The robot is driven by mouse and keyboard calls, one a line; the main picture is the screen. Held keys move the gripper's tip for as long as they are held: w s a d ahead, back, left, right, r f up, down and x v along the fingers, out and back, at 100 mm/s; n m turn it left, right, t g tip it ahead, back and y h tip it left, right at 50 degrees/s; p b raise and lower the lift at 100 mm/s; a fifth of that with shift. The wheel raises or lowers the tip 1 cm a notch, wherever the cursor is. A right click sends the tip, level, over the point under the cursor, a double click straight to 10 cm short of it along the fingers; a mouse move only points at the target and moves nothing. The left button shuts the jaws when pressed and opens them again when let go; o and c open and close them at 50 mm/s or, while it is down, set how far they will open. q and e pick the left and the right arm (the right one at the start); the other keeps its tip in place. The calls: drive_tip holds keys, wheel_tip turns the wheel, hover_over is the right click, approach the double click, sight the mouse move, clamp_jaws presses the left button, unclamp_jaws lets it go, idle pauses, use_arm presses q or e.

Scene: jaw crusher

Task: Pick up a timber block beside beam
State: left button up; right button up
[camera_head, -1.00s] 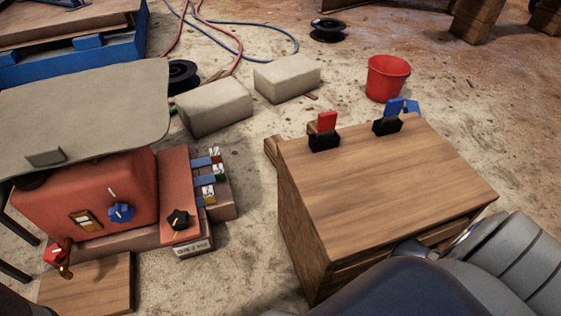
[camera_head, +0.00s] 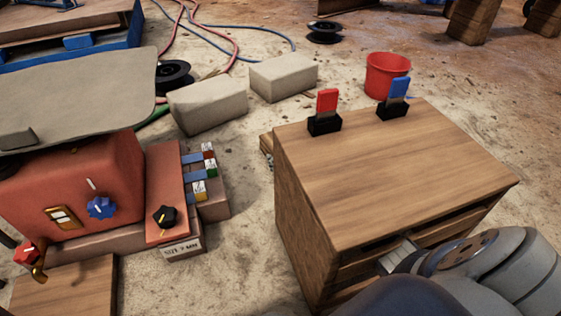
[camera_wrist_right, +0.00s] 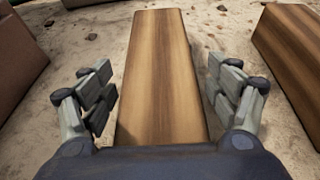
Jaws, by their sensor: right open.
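In the right wrist view a long brown timber block (camera_wrist_right: 162,70) lies on the dusty ground, running away from my wrist. My right gripper (camera_wrist_right: 160,98) is open, with one finger on each side of the block and nothing held. Gaps show between the fingers and the block's sides; its near end is hidden by the gripper body. In the head view part of my right gripper (camera_head: 405,257) shows at the lower right, in front of the wooden cabinet (camera_head: 400,160). I cannot tell which piece is the beam. My left gripper is not in view.
Another wooden piece (camera_wrist_right: 292,48) lies right of the block, and a brown object (camera_wrist_right: 14,48) stands at left. In the head view are a red machine (camera_head: 80,180), two pale blocks (camera_head: 208,104), a red bucket (camera_head: 386,76) and cables. Sandy floor lies open between machine and cabinet.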

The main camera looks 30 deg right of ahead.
drive_tip(key=shift+w, duration=0.15)
drive_tip(key=c, duration=1.4)
drive_tip(key=shift+o, duration=0.2)
drive_tip(key=shift+r, duration=0.15)
